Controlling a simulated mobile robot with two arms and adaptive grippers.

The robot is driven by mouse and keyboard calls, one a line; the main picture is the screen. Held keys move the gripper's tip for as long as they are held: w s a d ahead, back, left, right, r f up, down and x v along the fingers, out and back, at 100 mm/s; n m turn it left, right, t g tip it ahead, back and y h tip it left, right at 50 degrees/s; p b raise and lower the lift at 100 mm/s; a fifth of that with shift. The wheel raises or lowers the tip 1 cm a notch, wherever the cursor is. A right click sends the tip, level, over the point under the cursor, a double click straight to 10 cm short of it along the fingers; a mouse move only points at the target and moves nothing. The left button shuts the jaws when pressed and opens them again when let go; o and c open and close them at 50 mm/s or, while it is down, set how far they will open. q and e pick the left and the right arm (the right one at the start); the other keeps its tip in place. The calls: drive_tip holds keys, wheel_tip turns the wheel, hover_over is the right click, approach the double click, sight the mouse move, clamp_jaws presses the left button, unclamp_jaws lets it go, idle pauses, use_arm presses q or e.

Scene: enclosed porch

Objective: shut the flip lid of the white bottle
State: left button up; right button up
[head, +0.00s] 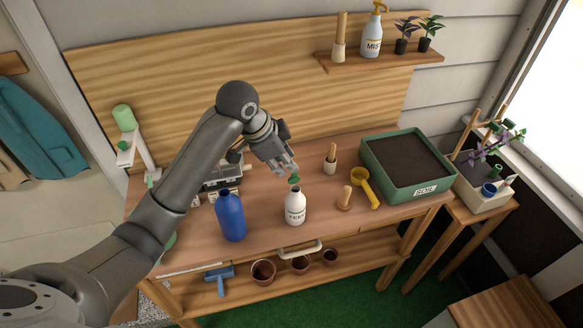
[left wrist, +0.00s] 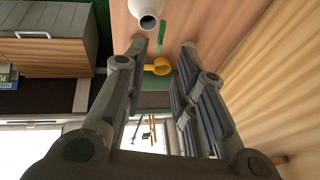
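The white bottle (head: 295,208) stands upright on the wooden bench, a dark-lettered label on its front. Its green flip lid (head: 294,181) stands up at the top, open. In the left wrist view the bottle (left wrist: 148,8) is at the top edge with its dark mouth uncovered, and the green lid (left wrist: 162,36) shows edge-on beside the mouth. My left gripper (head: 289,168) is just above and behind the lid; its fingertips (left wrist: 164,46) are spread with nothing held between them. Whether a finger touches the lid cannot be told. My right gripper is in neither view.
A blue bottle (head: 231,217) stands left of the white one. To the right are a wooden-handled tool (head: 345,198), a yellow scoop (head: 365,188) and a brush-like tool (head: 330,159). A green soil tray (head: 378,178) fills the bench's right end. Bare bench lies before the white bottle.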

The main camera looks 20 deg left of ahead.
sight(294, 178)
use_arm(q)
drive_tip(key=p+x, duration=0.1)
drive_tip(key=x, duration=0.5)
drive_tip(key=shift+d+f, duration=0.1)
drive_tip(key=shift+f, duration=0.15)
clamp_jaws()
